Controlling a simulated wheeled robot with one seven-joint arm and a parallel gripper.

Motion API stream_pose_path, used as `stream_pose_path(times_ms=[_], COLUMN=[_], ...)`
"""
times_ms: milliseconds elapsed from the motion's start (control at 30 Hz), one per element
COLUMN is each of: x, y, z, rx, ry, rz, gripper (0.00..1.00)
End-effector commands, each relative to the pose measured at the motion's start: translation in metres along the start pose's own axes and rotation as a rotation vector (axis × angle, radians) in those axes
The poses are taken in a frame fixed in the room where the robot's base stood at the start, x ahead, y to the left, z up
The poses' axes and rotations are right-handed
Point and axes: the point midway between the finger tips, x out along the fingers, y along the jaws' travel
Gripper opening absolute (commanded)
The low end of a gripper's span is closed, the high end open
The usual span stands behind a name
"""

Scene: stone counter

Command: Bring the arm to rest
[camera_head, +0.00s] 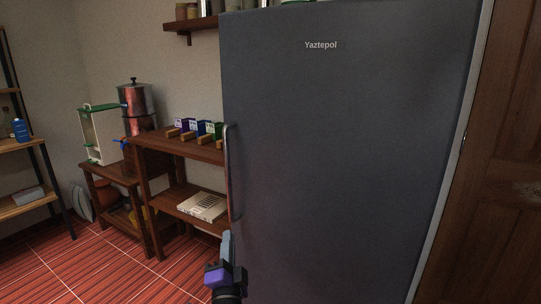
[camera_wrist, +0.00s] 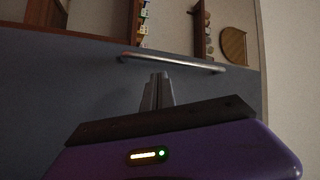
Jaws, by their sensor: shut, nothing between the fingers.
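My gripper (camera_wrist: 158,78) is shut and empty in the wrist view. Its fingers point at the long metal handle (camera_wrist: 170,62) of a dark grey fridge, which lies just beyond the fingertips; I cannot tell whether they touch. In the head view my gripper (camera_head: 226,240) shows low in the picture, at the lower left edge of the fridge door (camera_head: 340,150), below the fridge handle (camera_head: 229,170). The door looks closed. Most of my arm is out of the picture.
Wooden shelves (camera_head: 180,192) with small boxes (camera_head: 200,130) and a flat white box (camera_head: 203,206) stand left of the fridge. A copper pot (camera_head: 133,98) stands further left. A wooden door (camera_head: 505,200) is at the right. Red tiled floor (camera_head: 95,265) is open at the lower left.

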Motion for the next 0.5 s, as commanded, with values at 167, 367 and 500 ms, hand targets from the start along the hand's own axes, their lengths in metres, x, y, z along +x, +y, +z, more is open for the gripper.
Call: stream_pose_path(times_ms=[167,367,500], x=[-0.050,-0.120,-0.175], y=[0.028,0.051,0.060], z=[-0.055,-0.108,-0.140], rx=[-0.243,-0.493,-0.647], ry=[-0.003,-0.028,-0.057], rz=[-0.054,-0.086,-0.089], gripper=[0.00,0.00,0.00])
